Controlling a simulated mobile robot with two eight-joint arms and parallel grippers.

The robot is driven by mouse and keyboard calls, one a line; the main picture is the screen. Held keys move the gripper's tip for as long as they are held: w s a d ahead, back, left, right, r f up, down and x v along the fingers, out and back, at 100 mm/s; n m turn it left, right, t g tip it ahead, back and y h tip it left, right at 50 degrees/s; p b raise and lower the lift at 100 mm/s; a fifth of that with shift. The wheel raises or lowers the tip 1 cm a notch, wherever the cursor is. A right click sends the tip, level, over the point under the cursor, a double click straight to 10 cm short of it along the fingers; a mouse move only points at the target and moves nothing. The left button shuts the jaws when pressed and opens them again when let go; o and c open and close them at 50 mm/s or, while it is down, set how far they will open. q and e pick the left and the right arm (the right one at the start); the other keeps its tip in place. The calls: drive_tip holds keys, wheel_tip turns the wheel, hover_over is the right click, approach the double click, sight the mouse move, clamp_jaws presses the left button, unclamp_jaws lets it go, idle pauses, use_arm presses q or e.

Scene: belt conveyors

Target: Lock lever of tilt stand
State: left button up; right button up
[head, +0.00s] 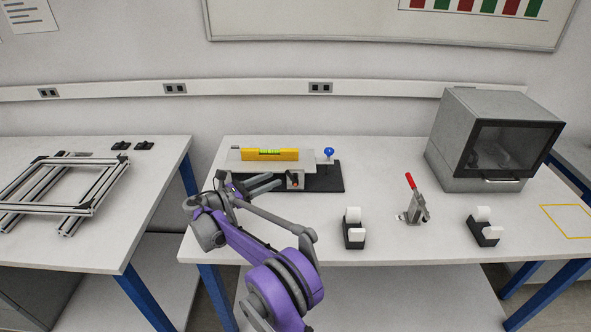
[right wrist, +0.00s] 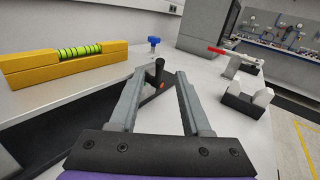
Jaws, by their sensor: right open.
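The tilt stand has a black base (head: 325,178) and a light grey plate (head: 228,160) carrying a yellow spirit level (head: 270,154). A blue knob (head: 329,152) stands at its right. The lock lever (right wrist: 159,70) is a dark upright handle with an orange-red part near its foot. It also shows at the stand's front in the head view (head: 293,180). My right gripper (head: 273,182) reaches in from the left, low at the stand's front. In the right wrist view its open fingers (right wrist: 158,74) point at the lever, which shows between the tips. Contact cannot be told. My left gripper is out of view.
Two black holders with white rollers (head: 354,230) (head: 483,228) and a red-handled clamp (head: 415,205) stand to the right. A grey box with a dark window (head: 490,145) is at the back right. An aluminium frame (head: 60,185) lies on the left table. Free tabletop lies right of the stand.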

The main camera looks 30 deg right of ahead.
sight(295, 179)
drive_tip(key=d, duration=0.3)
drive_tip(key=d+p, duration=0.1)
drive_tip(key=d, duration=0.6)
drive_tip(key=shift+w, duration=0.4)
clamp_jaws()
